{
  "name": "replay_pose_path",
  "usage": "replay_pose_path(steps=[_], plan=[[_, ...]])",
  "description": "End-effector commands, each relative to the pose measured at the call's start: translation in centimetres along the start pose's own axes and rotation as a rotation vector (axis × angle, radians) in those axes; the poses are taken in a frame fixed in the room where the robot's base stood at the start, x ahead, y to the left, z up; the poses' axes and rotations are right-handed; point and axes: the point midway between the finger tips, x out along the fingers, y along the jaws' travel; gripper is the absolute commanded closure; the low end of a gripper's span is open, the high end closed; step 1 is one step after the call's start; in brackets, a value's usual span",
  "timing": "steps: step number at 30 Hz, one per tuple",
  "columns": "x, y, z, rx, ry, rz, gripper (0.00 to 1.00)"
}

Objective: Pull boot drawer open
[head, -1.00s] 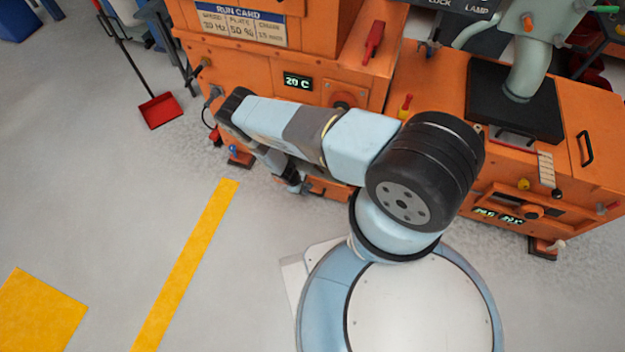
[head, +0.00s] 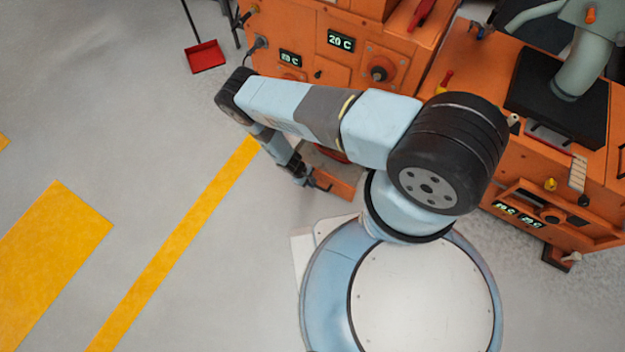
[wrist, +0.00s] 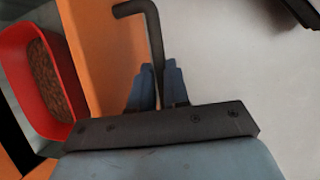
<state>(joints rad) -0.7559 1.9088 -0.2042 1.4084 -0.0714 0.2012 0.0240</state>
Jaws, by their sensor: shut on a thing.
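The boot drawer (head: 338,184) stands out from the foot of the orange machine in the head view, its orange front away from the cabinet. My arm hides part of it. In the wrist view its orange front (wrist: 104,45) runs beside a dark bent bar handle (wrist: 153,42). My gripper (wrist: 156,82) has its two blue-grey fingers shut on this handle, one on each side. In the head view my gripper (head: 305,180) is at the drawer's front. A red tray (wrist: 22,90) with brown grains lies behind the front in the wrist view.
The orange machine (head: 300,25) with lit displays stands behind the drawer. A second orange cabinet (head: 470,70) with a grey pipe stands at right. A red dustpan (head: 205,56) is on the floor at upper left. Grey floor with yellow markings (head: 180,240) is clear at left.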

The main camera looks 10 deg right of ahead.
Motion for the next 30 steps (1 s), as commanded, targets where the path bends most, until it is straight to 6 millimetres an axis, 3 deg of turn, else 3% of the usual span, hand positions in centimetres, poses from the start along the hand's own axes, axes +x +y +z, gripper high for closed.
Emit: replay_pose_path(steps=[9, 10, 18, 30], plan=[[0.1, 0.0, 0.2, 0.004, -0.005, -0.002, 1.0], [0.1, 0.0, 0.2, 0.004, -0.005, -0.002, 0.83], [0.1, 0.0, 0.1, 0.004, -0.003, -0.002, 0.59], [-1.1, 0.1, 0.0, 0.004, 0.0, -0.002, 0.59]])
